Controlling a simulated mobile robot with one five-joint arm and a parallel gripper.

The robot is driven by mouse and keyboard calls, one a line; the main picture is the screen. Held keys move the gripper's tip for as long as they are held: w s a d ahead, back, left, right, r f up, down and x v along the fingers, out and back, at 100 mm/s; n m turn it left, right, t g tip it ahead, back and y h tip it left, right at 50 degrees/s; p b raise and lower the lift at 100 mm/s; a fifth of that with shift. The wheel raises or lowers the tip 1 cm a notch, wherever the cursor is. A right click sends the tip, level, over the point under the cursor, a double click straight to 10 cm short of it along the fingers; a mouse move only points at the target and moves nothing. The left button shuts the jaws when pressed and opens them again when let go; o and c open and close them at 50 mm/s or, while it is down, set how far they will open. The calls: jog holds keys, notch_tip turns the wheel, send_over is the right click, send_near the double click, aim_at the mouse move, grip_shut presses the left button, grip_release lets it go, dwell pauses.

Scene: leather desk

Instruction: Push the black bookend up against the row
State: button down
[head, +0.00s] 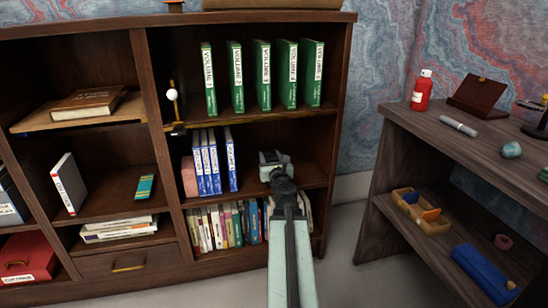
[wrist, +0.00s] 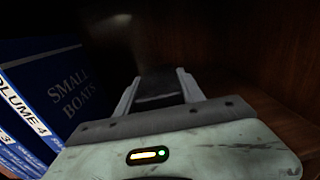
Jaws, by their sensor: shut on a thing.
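The row of blue volumes (head: 205,168) stands on the middle shelf of the bookcase. Its right-hand book (head: 231,172) stands slightly apart at the top, and its cover reads "Small Boats" in the wrist view (wrist: 70,82). My gripper (head: 270,158) reaches into the same shelf, right of the row. In the wrist view its pale fingers (wrist: 158,88) are shut on a dark flat piece, which seems to be the black bookend (wrist: 158,86). The bookend's outline is mostly lost in shadow, and I cannot tell whether it touches the last book.
A pinkish block (head: 189,177) stands at the row's left end. Green volumes (head: 262,76) fill the shelf above and mixed books (head: 221,226) the shelf below. Bare shelf (head: 310,174) lies right of my gripper. A desk (head: 460,160) stands to the right.

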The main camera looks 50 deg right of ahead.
jog(key=w+a, duration=0.6)
jog(key=a, duration=0.2)
jog(key=shift+w+a, duration=0.35)
dwell(2.0)
jog(key=c, duration=0.6)
grip_release()
jog(key=shift+c, duration=0.2)
